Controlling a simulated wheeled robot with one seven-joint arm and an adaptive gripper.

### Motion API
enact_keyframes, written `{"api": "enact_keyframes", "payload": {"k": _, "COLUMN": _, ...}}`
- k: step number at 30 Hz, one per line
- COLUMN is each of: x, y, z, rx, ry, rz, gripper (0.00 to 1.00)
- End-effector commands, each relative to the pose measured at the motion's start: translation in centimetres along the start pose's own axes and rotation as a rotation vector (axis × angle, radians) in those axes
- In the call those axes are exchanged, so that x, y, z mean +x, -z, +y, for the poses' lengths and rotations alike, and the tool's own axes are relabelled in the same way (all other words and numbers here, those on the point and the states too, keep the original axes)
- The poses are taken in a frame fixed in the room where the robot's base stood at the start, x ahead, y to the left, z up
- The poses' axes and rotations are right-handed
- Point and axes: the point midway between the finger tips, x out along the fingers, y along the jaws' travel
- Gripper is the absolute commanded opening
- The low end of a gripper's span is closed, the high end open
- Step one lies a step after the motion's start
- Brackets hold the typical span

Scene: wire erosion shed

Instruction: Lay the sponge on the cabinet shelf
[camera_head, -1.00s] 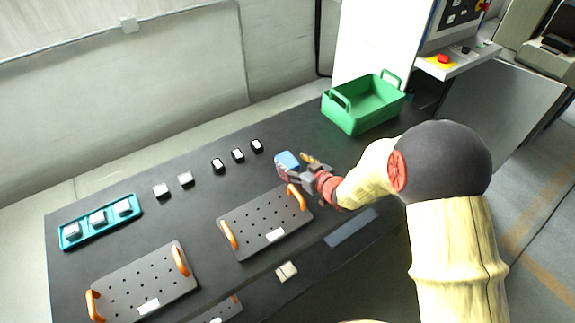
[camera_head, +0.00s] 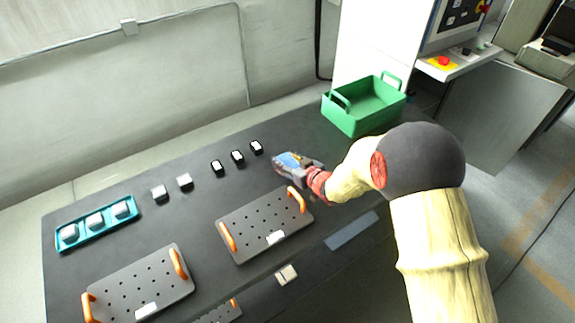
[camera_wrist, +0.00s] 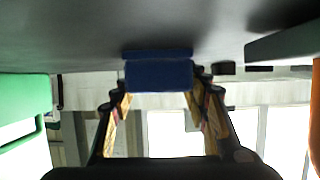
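The sponge is a blue block (camera_head: 284,160) at the right part of the dark bench, beyond the perforated plate. In the wrist view the blue block (camera_wrist: 159,76) sits between the two fingertips, its long face toward the camera. My gripper (camera_head: 288,163) is around it, and in the wrist view both fingertips (camera_wrist: 160,92) meet its side edges. A thin dark blue band shows above the block in the wrist view; I cannot tell whether the block is clear of the bench top. I cannot make out a cabinet shelf in these views.
A green crate (camera_head: 352,122) stands at the bench's far right. Two perforated plates with orange handles (camera_head: 262,228) (camera_head: 150,290) lie at the near side. Several small blocks stand along the back, and a teal tray (camera_head: 88,243) is at left.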

Motion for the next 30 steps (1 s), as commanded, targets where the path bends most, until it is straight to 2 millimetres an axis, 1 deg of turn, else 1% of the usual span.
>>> {"api": "enact_keyframes", "payload": {"k": 2, "x": 0.0, "y": 0.0, "z": 0.0, "rx": 0.000, "ry": 0.000, "rz": 0.000, "gripper": 0.39}}
{"api": "enact_keyframes", "payload": {"k": 9, "x": 0.0, "y": 0.0, "z": 0.0, "rx": 0.000, "ry": 0.000, "rz": 0.000, "gripper": 0.25}}
{"api": "enact_keyframes", "payload": {"k": 17, "x": -0.1, "y": 0.2, "z": 0.0, "rx": 0.000, "ry": 0.000, "rz": 0.000, "gripper": 0.25}}
{"api": "enact_keyframes", "payload": {"k": 20, "x": -0.3, "y": 0.8, "z": 0.0, "rx": 0.000, "ry": 0.000, "rz": 0.000, "gripper": 0.25}}
{"api": "enact_keyframes", "payload": {"k": 23, "x": -0.8, "y": 1.9, "z": 0.0, "rx": 0.000, "ry": 0.000, "rz": 0.001, "gripper": 0.25}}
{"api": "enact_keyframes", "payload": {"k": 26, "x": -1.4, "y": 3.6, "z": 0.0, "rx": -0.001, "ry": 0.001, "rz": 0.003, "gripper": 0.25}}
{"api": "enact_keyframes", "payload": {"k": 29, "x": -3.5, "y": 4.6, "z": 1.0, "rx": 0.001, "ry": -0.003, "rz": 0.002, "gripper": 0.25}}
{"api": "enact_keyframes", "payload": {"k": 30, "x": -4.4, "y": 5.2, "z": 1.4, "rx": 0.000, "ry": -0.004, "rz": 0.003, "gripper": 0.25}}
